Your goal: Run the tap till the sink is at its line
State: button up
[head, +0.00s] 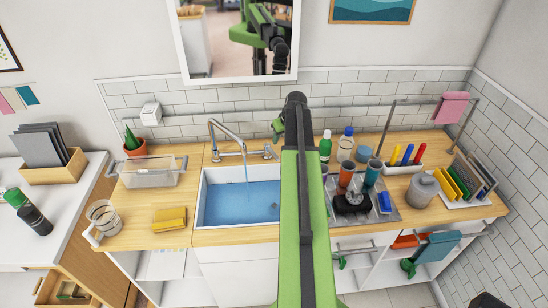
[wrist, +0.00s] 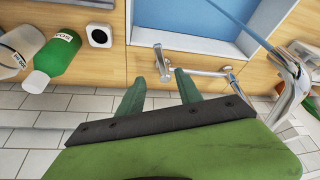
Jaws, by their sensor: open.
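The sink (head: 199,207) is a white basin set in the wooden counter, with blue water (head: 235,205) below its rim. I cannot make out a line on its wall. The metal tap (head: 222,130) arches over the back edge, and a thin stream runs from its spout into the water. In the wrist view, the tap's side handle (wrist: 162,62) shows between the tips of my open gripper (wrist: 160,76). The fingers hold nothing, and I cannot tell whether they touch the handle. In the head view my arm hides part of the sink's right side.
A clear bin (head: 148,178), a yellow sponge (head: 170,219) and a glass jar (head: 103,216) stand left of the sink. A green bottle (head: 325,147) and cups (head: 346,174) stand to the right. In the wrist view, a white block with a black disc (wrist: 99,36) sits beside the sink.

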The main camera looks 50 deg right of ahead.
aim_at(275, 155)
jog(key=b+x, duration=0.3)
jog(key=x, duration=0.1)
jog(key=b+x, duration=0.8)
jog(key=x, duration=0.1)
jog(key=shift+s+f, duration=0.15)
jog(key=shift+s, duration=0.1)
jog(key=shift+w+f, duration=0.25)
jog(key=shift+r, duration=0.1)
grip_shut()
